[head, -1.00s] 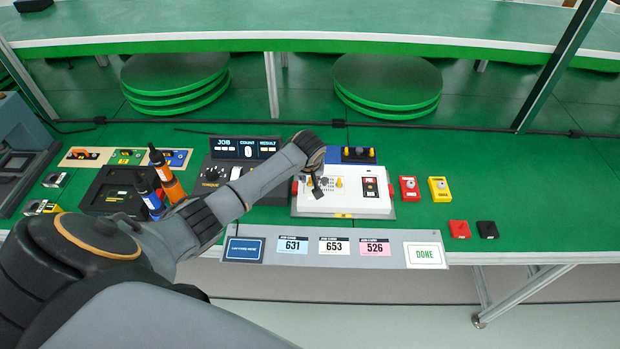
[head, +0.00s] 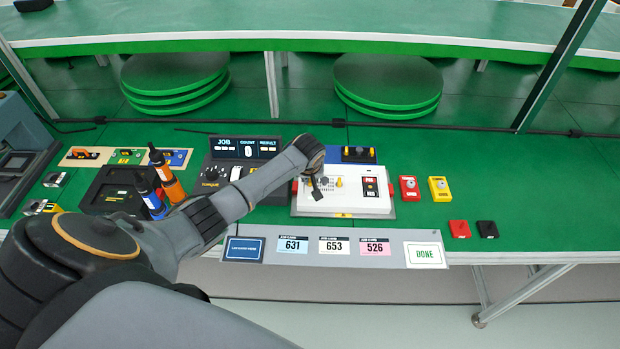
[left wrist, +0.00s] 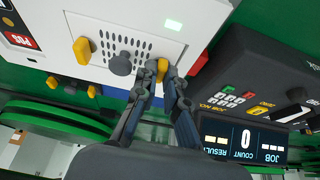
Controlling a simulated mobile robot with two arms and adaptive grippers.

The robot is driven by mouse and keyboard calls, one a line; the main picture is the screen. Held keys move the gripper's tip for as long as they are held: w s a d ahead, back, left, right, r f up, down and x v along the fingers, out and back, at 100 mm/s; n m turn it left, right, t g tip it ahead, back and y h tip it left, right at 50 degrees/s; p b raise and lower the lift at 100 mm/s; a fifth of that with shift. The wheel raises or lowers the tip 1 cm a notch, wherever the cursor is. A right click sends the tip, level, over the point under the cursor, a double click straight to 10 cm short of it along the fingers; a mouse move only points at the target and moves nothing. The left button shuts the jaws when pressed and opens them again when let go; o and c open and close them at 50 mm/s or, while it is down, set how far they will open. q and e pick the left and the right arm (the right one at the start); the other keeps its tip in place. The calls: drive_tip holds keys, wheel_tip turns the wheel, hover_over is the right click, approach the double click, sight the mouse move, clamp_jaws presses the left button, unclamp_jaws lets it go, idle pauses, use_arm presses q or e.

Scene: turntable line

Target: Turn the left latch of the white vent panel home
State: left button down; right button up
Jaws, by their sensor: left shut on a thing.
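The white vent panel (left wrist: 125,32) is the perforated face on the white unit (head: 350,206). In the left wrist view a yellow latch (left wrist: 162,67) is between the fingers of my left gripper (left wrist: 165,78), which is shut on it. In the head view this gripper (head: 316,190) is over the left part of the panel and hides that latch. The other yellow latch (left wrist: 82,49) stands upright at the panel's far side, also seen in the head view (head: 339,182). A dark grey knob (left wrist: 121,64) sits between the two latches. My right gripper is not in view.
The black JOB console (head: 218,172) stands close to the left of the unit. A blue plate (head: 366,157) is behind it. Red (head: 409,188) and yellow (head: 440,189) boxes are on the right. A strip of cards (head: 300,257) runs along the front edge.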

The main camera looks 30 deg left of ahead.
use_arm(q)
drive_tip(key=shift+a+r+m+h+p, duration=0.1)
drive_tip(key=shift+m+h+p, duration=0.4)
drive_tip(key=shift+m, duration=0.5)
drive_tip(key=shift+a+m+h, duration=0.1)
drive_tip(key=shift+m+h, duration=0.3)
drive_tip(key=shift+m, duration=0.8)
drive_tip(key=shift+a+m+t+h, duration=0.1)
drive_tip(key=shift+m+t+h, duration=0.25)
drive_tip(key=shift+m, duration=0.85)
drive_tip(key=shift+a+m+h+b, duration=0.1)
drive_tip(key=shift+m+h+b, duration=0.55)
drive_tip(key=shift+m, duration=0.95)
drive_tip(key=c, duration=1.7)
unclamp_jaws()
